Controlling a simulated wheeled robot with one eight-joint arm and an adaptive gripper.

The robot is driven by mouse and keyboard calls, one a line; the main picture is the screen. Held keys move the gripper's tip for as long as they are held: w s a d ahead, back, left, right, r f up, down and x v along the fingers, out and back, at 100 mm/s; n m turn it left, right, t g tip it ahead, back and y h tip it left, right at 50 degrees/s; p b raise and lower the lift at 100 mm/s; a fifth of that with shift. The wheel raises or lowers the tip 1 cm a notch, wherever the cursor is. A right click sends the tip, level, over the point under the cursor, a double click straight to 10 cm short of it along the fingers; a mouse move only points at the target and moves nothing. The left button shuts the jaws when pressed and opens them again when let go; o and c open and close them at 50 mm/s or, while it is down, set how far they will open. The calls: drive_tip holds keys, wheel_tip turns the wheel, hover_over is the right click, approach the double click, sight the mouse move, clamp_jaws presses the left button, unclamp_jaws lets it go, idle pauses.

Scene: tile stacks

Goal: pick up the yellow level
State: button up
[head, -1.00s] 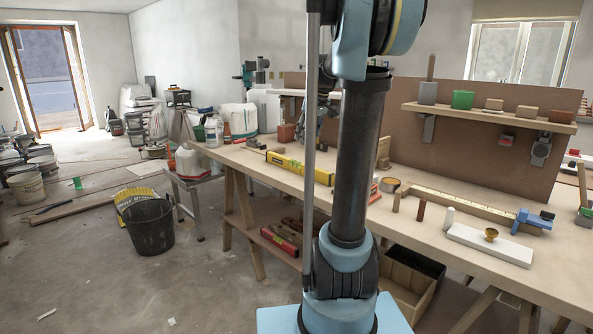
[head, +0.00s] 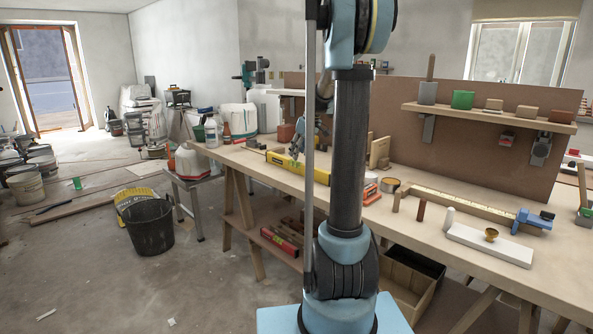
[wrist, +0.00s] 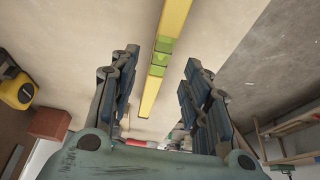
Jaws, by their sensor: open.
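The yellow level (head: 305,170) lies on the wooden workbench, left of my arm column in the head view. In the wrist view the level (wrist: 173,32) runs from the top edge down to a point between my fingers, with green vials near its middle. My gripper (head: 297,150) is above and just behind the level in the head view. In the wrist view my gripper (wrist: 158,85) is open, its two fingers apart on either side of the level's near end. Nothing is held. The level's right end is close to my column in the head view.
A yellow-and-black tape measure (wrist: 17,92) and a reddish block (wrist: 50,124) lie at the left in the wrist view.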

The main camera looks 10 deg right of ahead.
sight(296, 162)
drive_tip(key=shift+x, duration=3.3)
drive_tip(key=shift+d, duration=0.1)
clamp_jaws()
